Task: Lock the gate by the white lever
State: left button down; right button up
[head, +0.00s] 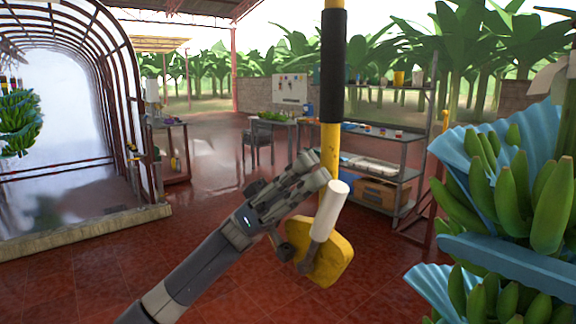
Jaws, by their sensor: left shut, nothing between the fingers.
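The white lever (330,210) is a short white handle on a grey metal stem. It stands in front of a yellow plate (335,262) at the lower end of a yellow and black post (333,75). It tilts up and to the right. My left gripper (318,175) is shut and empty, just above and to the left of the white handle. It overlaps the post in the view, and I cannot tell whether it touches the lever. My right gripper is not in view.
Green banana bunches with blue sheets (500,210) hang close on the right. A metal shelf (385,150) with boxes and a table (275,122) stand behind. A caged arch tunnel (100,60) is at the left. The red tiled floor (100,265) is open.

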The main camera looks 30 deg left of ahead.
aim_at(327, 192)
pick_arm(q)
jog(key=d+y+p, duration=0.1)
jog(key=s+d+y+p, duration=0.1)
jog(key=d, duration=0.1)
jog(key=shift+s+f+t, duration=0.1)
jog(key=shift+s+t, duration=0.05)
jog(key=shift+t, duration=0.25)
jog(key=shift+s+d+f+y, duration=0.15)
jog(key=shift+d+f+y, duration=0.1)
jog(key=shift+d+y, duration=0.15)
jog(key=shift+f, duration=0.15)
